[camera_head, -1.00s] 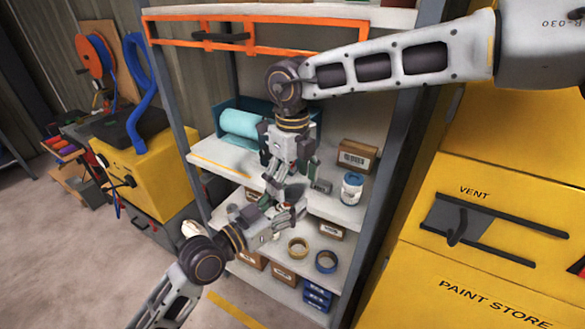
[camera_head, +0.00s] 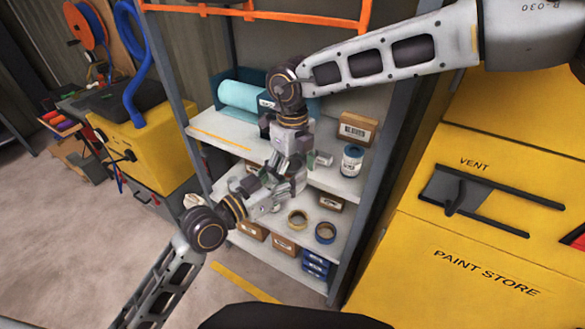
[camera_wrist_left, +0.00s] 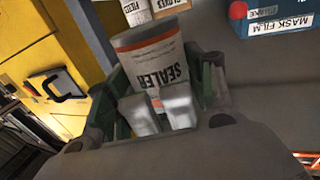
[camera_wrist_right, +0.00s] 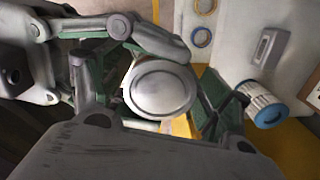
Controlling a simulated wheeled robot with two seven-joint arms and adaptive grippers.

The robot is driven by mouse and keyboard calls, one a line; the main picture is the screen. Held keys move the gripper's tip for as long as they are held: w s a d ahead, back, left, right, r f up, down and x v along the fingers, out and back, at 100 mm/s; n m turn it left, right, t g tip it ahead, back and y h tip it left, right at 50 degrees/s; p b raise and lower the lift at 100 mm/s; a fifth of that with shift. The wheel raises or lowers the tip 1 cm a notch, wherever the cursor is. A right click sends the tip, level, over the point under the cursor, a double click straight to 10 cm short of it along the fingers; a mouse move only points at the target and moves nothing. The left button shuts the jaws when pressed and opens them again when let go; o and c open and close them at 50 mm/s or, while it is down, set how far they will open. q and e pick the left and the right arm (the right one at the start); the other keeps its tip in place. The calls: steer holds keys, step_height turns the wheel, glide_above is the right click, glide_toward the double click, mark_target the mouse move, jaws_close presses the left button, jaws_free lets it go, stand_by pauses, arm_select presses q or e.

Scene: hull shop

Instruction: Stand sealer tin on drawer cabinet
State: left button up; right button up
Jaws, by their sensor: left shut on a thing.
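The sealer tin (camera_wrist_left: 153,70) is a white and grey cylinder with an orange band and "SEALER" lettering in the left wrist view. My left gripper (camera_wrist_left: 163,95) is shut on it. Its round silver lid (camera_wrist_right: 162,90) shows in the right wrist view, between the spread, green-padded fingers of my right gripper (camera_wrist_right: 160,85). In the head view, my left gripper (camera_head: 268,192) and my right gripper (camera_head: 290,172) meet in front of the shelves, the right one coming from above. They hide the tin there. I cannot make out a drawer cabinet for certain.
An open shelf rack (camera_head: 215,128) stands close behind the grippers, with boxes, tape rolls (camera_head: 325,232) and a white-and-blue tin (camera_head: 352,160). A yellow paint store cabinet (camera_head: 490,255) stands to the right. A yellow unit (camera_head: 150,150) stands at the left, with clear floor before it.

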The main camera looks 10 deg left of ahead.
steer(key=c, duration=1)
arm_select(q)
steer(key=o, duration=1.3)
arm_select(e)
steer(key=shift+c, duration=0.7)
arm_select(q)
steer(key=shift+f, duration=0.1)
